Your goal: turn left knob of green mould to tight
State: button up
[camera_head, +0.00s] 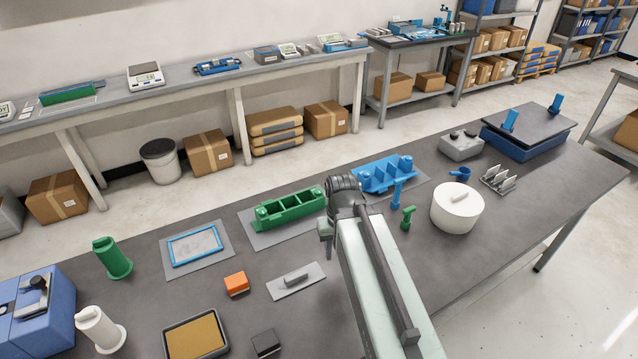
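The green mould (291,210) lies on a grey mat (262,240) on the dark table, just left of my arm. It is a long open tray with a few compartments. A round green knob (262,212) stands at its left end, and its right end is close to my arm's wrist. I cannot tell from here how tight the left knob is. My gripper (326,232) is at the arm's end, to the right of the mould and well away from the left knob. Its fingers are mostly hidden or too small to tell open from shut.
A blue mould (380,176) stands right of my wrist, with small blue and green tools (407,217) in front. A blue frame (195,244), an orange block (237,283) and a grey trowel (296,280) lie left and nearer.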

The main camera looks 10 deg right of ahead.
jog(key=shift+o, duration=1.4)
jog(key=shift+w, duration=0.2)
jog(key=w+r+n+p, duration=0.2)
jog(key=w+n, duration=0.3)
jog(key=w, duration=0.2)
jog(key=w+r+n+p, duration=0.3)
jog(key=w+n, duration=0.3)
jog(key=w, duration=0.1)
jog(key=n+p, duration=0.3)
jog(key=n, duration=0.8)
send_near(318, 190)
jog(key=shift+s+f, duration=0.2)
jog(key=shift+s, duration=0.2)
jog(key=shift+w+n, duration=0.4)
jog(key=shift+n, duration=0.3)
notch_tip(318, 190, down, 8)
jog(key=b, duration=0.8)
jog(key=shift+r, duration=0.1)
grip_shut()
